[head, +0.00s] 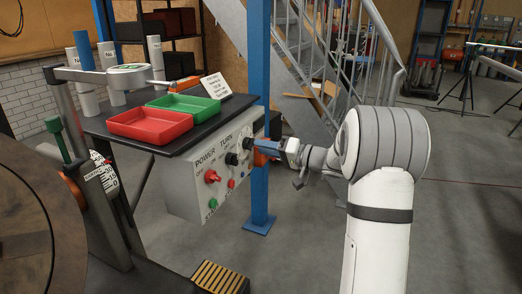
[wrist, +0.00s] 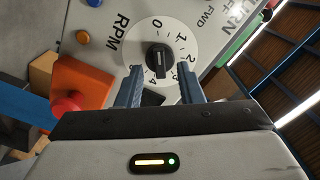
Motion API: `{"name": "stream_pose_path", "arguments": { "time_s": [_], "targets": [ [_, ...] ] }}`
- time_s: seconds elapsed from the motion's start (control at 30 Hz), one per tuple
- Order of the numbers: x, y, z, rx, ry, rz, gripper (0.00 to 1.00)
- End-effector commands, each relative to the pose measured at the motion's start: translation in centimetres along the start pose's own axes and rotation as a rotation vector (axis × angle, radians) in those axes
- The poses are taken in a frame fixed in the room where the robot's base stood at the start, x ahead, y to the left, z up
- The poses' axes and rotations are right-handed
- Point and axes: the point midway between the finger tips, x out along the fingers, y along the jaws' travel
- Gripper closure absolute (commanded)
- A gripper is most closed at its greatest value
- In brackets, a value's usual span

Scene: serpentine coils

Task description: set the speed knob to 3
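The speed knob (wrist: 159,58) is black and sits on a round white dial (wrist: 143,38) marked RPM, with numbers around it, in the wrist view. A light mark shows on the knob, toward the top of the picture; I cannot tell exactly which number it points at. My gripper (wrist: 161,74) is open, one finger to each side of the dial's lower part, with the knob just beyond the fingertips and no clear contact. In the head view my gripper (head: 267,146) is at the right end of the grey control box (head: 184,193), by the speed knob (head: 248,143).
An orange block (wrist: 82,80) with a red button (wrist: 67,108) is left of my gripper in the wrist view. The box also carries a red power knob (head: 212,176) and a black turn knob (head: 231,158). A blue post (head: 260,200) stands close behind.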

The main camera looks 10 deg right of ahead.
Motion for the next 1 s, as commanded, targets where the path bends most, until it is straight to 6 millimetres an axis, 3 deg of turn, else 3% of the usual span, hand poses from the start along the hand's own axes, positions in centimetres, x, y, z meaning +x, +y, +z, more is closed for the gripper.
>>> {"name": "stream_pose_path", "arguments": {
  "time_s": [0.2, 0.47, 0.9, 1.0],
  "targets": [
    [2.0, 0.0, 0.1, 0.0, -0.002, 0.0, 0.66],
    [2.2, 0.0, 0.0, 0.001, -0.002, 0.0, 0.66],
    [2.2, -0.1, 0.1, 0.001, -0.003, -0.001, 1.0],
    [2.3, -0.1, 0.1, 0.001, -0.003, -0.001, 1.0]
  ]
}}
